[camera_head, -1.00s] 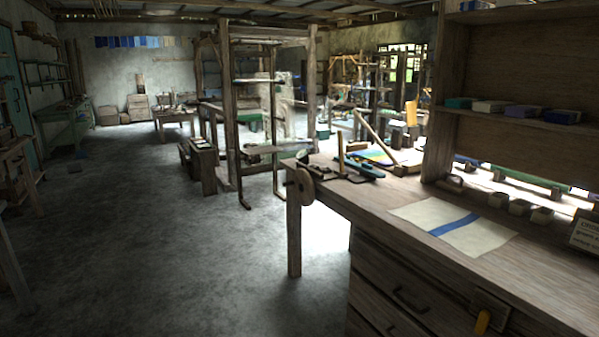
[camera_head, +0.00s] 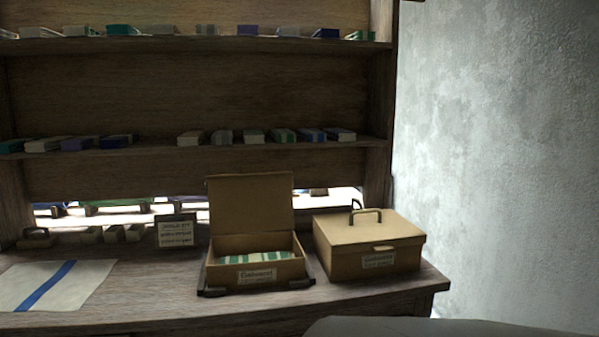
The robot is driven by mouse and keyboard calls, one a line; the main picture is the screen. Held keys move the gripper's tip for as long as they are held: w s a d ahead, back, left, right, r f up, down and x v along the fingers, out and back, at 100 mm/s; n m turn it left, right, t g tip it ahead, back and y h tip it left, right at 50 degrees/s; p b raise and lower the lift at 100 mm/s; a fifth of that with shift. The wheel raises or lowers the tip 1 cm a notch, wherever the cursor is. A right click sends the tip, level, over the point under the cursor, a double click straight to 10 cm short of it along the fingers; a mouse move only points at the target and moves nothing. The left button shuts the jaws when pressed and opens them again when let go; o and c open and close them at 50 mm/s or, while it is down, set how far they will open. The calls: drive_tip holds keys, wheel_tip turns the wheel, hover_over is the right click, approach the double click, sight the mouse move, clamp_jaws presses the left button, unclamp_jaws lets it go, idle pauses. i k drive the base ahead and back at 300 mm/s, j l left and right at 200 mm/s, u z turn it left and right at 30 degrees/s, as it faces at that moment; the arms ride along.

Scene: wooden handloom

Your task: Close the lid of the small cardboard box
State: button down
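A small cardboard box (camera_head: 256,274) stands on the wooden workbench with its lid (camera_head: 250,203) open, raised nearly upright at the back. Green and white striped items show inside, and a label is on its front. To its right stands a second box (camera_head: 372,246) with a flat shut lid, a handle on top and a label on its front. My gripper is not in view.
Shelves with several small folded bundles (camera_head: 283,135) rise behind the bench. A cloth with a blue stripe (camera_head: 58,284) lies at left on the bench (camera_head: 150,311). A small sign (camera_head: 175,233) stands left of the open box. A bare wall (camera_head: 495,150) is at right. A dark surface (camera_head: 420,327) shows at the bottom edge.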

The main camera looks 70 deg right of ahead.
sight(250, 201)
drive_tip(key=z, duration=1.35)
